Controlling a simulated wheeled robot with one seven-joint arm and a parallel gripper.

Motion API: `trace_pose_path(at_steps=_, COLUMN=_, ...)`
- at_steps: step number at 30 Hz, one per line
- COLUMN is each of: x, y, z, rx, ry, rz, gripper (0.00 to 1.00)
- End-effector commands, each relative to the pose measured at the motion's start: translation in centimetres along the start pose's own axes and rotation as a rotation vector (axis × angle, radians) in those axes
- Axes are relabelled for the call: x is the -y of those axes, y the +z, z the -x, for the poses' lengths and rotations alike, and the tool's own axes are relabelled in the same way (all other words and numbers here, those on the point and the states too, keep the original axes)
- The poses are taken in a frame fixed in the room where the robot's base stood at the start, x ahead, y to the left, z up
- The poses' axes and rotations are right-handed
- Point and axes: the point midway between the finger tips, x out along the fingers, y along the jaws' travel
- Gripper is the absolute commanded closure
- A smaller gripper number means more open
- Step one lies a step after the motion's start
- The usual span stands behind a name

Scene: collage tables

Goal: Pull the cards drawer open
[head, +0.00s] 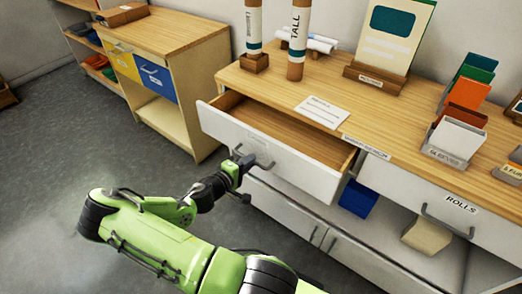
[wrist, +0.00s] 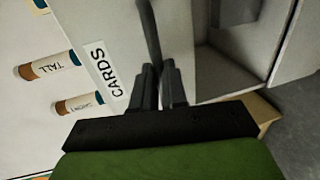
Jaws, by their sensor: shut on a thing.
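The cards drawer (head: 275,150) is the white-fronted drawer at the left of the counter, and it stands pulled out. Its wooden inside shows and looks empty. My gripper (head: 246,162) is at the drawer's front, shut on the dark drawer handle (head: 264,162). In the wrist view the two black fingers (wrist: 158,72) close around the handle (wrist: 150,30), beside a white label reading CARDS (wrist: 100,68). The fingers hide part of the handle.
A closed drawer labelled ROLLS (head: 461,203) is to the right. Tubes, a sign stand (head: 390,40) and card holders stand on the counter (head: 330,85). A blue bin (head: 358,198) sits on the shelf below. Grey floor (head: 50,180) is clear to the left.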

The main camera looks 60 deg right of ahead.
Motion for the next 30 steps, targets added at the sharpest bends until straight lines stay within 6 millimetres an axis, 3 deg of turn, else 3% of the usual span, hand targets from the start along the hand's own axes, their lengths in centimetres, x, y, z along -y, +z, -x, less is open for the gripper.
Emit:
trace_pose_path(at_steps=6, x=1.4, y=-0.1, z=6.5, rx=-0.005, ry=-0.001, rz=0.003, gripper=1.0)
trace_pose_path(at_steps=13, x=2.4, y=-0.1, z=11.3, rx=-0.003, ry=0.0, rz=0.001, gripper=1.0)
trace_pose_path(at_steps=21, x=2.9, y=0.0, z=13.7, rx=0.001, ry=0.0, rz=0.0, gripper=1.0)
trace_pose_path(at_steps=30, x=2.9, y=0.0, z=13.9, rx=0.003, ry=0.001, rz=0.0, gripper=1.0)
